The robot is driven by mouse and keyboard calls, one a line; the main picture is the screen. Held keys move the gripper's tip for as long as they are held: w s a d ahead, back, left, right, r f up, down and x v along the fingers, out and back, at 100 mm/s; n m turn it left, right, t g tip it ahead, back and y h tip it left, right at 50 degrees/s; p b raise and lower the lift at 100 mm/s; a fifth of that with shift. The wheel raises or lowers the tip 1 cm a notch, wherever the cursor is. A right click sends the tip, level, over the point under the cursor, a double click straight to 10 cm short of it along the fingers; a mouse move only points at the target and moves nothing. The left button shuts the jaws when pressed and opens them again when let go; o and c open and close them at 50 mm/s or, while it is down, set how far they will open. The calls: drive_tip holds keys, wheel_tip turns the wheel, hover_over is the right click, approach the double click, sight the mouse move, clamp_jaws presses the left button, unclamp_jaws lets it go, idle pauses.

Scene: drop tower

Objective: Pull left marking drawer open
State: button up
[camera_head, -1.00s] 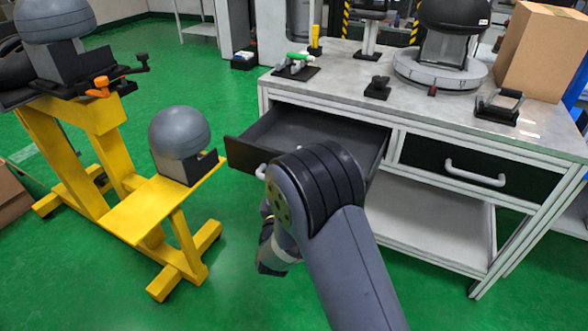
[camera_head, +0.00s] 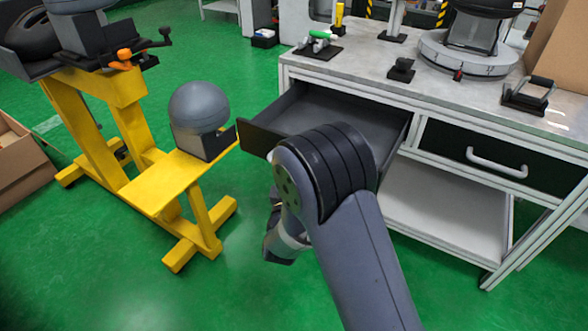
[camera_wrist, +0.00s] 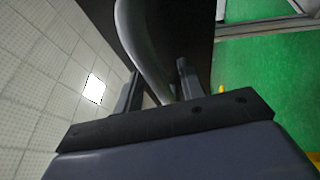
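The left marking drawer (camera_head: 262,137) is pulled out of the workbench, and its dark, empty-looking inside (camera_head: 330,115) shows in the head view. Its grey curved handle (camera_wrist: 143,45) shows close up in the wrist view. My gripper (camera_wrist: 160,85) has one finger on each side of this bar, close together, and looks shut on it. A thin dark gap shows beside the right finger.
A yellow stand (camera_head: 158,185) with a grey dome piece (camera_head: 198,108) is close to the drawer's left corner. The right drawer (camera_head: 470,160) is shut. Tools and fixtures stand on the workbench top (camera_head: 375,72). Green floor is clear in front.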

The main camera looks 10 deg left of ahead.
drive_tip(key=s+f+p, duration=0.2)
drive_tip(key=s, duration=0.8)
drive_tip(key=shift+s+d, duration=0.3)
drive_tip(key=shift+s, duration=0.05)
drive_tip(key=shift+w, duration=0.1)
drive_tip(key=w, duration=0.3)
drive_tip(key=w+r+b, duration=0.1)
drive_tip(key=w, duration=0.3)
drive_tip(key=w+r+b, duration=0.1)
drive_tip(key=w, duration=0.2)
drive_tip(key=shift+w+a, duration=0.25)
drive_tip(key=shift+w, duration=0.15)
